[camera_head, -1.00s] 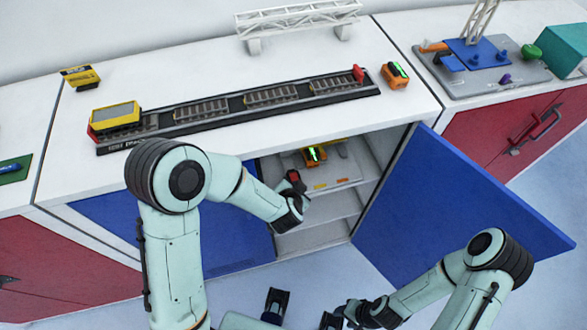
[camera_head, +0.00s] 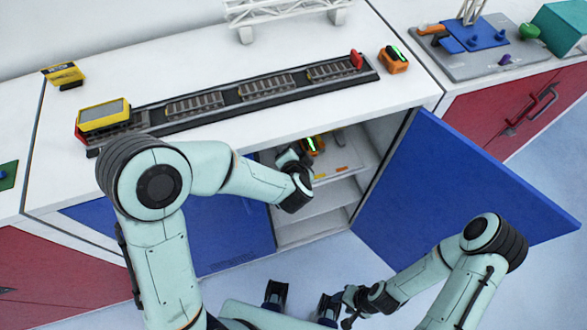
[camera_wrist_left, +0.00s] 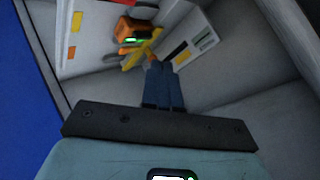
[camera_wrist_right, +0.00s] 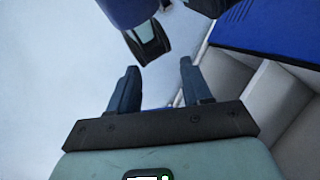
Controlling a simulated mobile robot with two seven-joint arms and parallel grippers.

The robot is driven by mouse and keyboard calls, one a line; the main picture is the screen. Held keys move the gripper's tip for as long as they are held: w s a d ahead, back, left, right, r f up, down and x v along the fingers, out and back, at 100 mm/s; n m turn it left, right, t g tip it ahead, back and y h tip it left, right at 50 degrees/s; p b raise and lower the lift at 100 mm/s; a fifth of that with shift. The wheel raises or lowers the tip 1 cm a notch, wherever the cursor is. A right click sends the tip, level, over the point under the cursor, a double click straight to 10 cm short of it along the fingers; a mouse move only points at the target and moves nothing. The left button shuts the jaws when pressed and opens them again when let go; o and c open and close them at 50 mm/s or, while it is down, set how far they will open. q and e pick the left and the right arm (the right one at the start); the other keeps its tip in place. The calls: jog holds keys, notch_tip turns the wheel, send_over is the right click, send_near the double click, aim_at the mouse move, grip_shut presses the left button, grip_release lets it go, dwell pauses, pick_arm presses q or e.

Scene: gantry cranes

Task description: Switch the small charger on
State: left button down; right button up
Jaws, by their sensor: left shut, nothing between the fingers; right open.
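What looks like the small charger is an orange and black block with a green light (camera_head: 313,145) inside the open cabinet. In the left wrist view the orange block (camera_wrist_left: 128,30) has a yellow part (camera_wrist_left: 140,54) beside it and a pale panel (camera_wrist_left: 190,48) with orange and black marks. My left gripper (camera_wrist_left: 160,66) is shut and empty, its fingertips close to the yellow part; I cannot tell if they touch. In the head view my left wrist partly hides the charger. My right gripper (camera_wrist_right: 158,66) is open and empty, low in front of the cabinets.
A blue door (camera_head: 460,190) stands open at the right of the cabinet. A lower shelf (camera_head: 322,202) is bare. On the counter are a rail track (camera_head: 215,110), a yellow cart (camera_head: 104,114) and another orange block with a green light (camera_head: 394,62).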

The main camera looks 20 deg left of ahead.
pick_arm(q)
jog(key=f+b, duration=0.6)
jog(key=shift+w+a+f, duration=0.3)
jog(key=shift+w+f+b, duration=0.2)
jog(key=shift+f+b, duration=0.25)
jog(key=shift+f, duration=0.25)
jog(key=shift+f, duration=0.15)
dwell(1.1)
jog(key=shift+f, duration=0.25)
jog(key=shift+a+f, duration=0.1)
jog(key=shift+f, duration=0.1)
dwell(0.5)
jog(key=shift+s+r+p, duration=0.1)
jog(key=shift+r+p, duration=0.45)
jog(key=shift+p, duration=0.35)
